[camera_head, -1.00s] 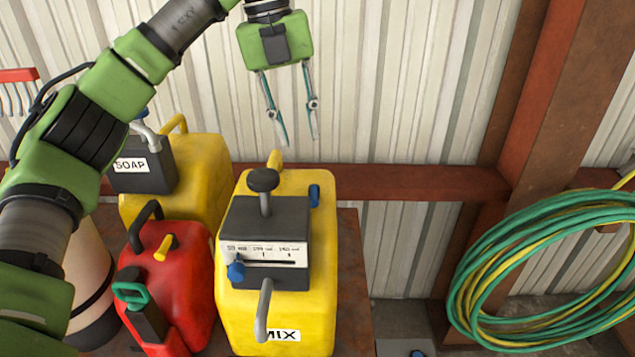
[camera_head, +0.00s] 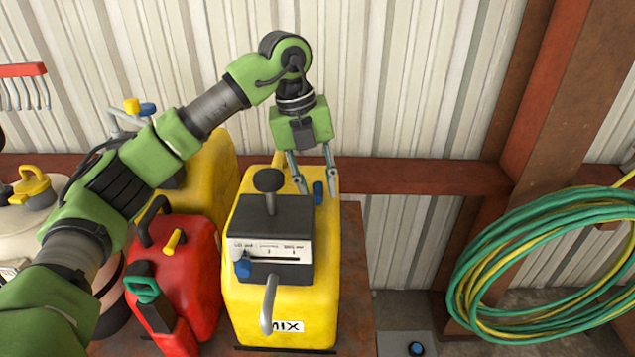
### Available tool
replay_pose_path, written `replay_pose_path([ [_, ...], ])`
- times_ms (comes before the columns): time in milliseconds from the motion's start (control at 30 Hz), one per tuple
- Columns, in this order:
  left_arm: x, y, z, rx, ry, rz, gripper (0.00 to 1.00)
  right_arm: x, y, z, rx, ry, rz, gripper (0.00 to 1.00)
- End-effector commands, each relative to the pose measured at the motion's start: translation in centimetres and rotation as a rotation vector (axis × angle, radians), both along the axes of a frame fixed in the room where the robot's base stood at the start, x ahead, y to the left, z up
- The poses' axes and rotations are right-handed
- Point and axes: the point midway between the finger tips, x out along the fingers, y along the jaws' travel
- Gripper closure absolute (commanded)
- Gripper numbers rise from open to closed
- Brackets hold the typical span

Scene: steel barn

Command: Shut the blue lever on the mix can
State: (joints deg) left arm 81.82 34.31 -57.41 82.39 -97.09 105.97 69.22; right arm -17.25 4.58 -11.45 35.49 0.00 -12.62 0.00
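The yellow mix can (camera_head: 236,310) stands upright on a rusty brown surface, with a white MIX label low on its front. A small upright blue lever (camera_head: 317,188) is at the can's top right. A second blue part, a round knob (camera_head: 243,268), sits at the left of the dark gauge box (camera_head: 272,216). My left gripper (camera_head: 317,193) points down at the can's top right. Its two fingers are apart, one on each side of the upright blue lever in the picture; contact cannot be told. My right gripper is not in view.
A red can (camera_head: 190,280) with a green-handled part stands close left of the mix can. Another yellow can (camera_head: 215,165) is behind, partly hidden by my arm. A green and yellow hose coil (camera_head: 480,275) hangs at right. A rusty rail (camera_head: 420,176) runs behind.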

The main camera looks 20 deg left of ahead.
Motion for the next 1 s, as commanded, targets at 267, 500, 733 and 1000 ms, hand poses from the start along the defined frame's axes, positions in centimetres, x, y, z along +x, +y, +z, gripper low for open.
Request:
replay_pose_path([
  [267,0.00,0.01,-0.01,0.000,0.000,0.000,1.00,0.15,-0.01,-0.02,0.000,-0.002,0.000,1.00],
  [500,0.02,0.09,-0.04,-0.001,-0.001,-0.016,1.00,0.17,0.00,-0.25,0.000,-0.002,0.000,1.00],
  [733,-0.05,0.56,0.02,0.000,-0.001,-0.138,1.00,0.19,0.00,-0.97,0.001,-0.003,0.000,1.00],
  [1000,-0.07,0.62,0.15,0.000,-0.002,-0.160,1.00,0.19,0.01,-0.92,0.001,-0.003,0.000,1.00],
])
